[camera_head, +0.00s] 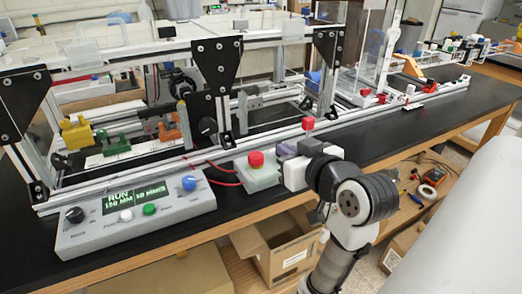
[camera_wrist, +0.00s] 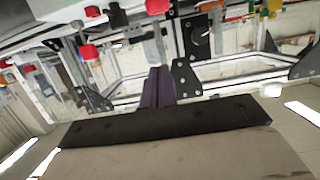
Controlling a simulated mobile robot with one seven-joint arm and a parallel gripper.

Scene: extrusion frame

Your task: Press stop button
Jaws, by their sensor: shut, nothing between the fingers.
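The red stop button (camera_head: 256,159) is a round cap on a pale box (camera_head: 262,177) at the front edge of the black bench. A red cap at the top of the wrist view (camera_wrist: 157,6), where the scene appears upside down, looks like the same button. My gripper (camera_head: 286,150) is just right of the button in the head view, at about its height, with no clear contact. Its purple-grey fingers (camera_wrist: 158,78) are together and empty. Its white body partly covers the bench behind it.
A grey control console (camera_head: 135,215) with a lit RUN display stands front left. A red knob (camera_head: 308,123) on a stem stands behind my gripper. The aluminium frame with black brackets (camera_head: 217,75) rises behind the button. A red cable (camera_head: 222,180) runs left of the box.

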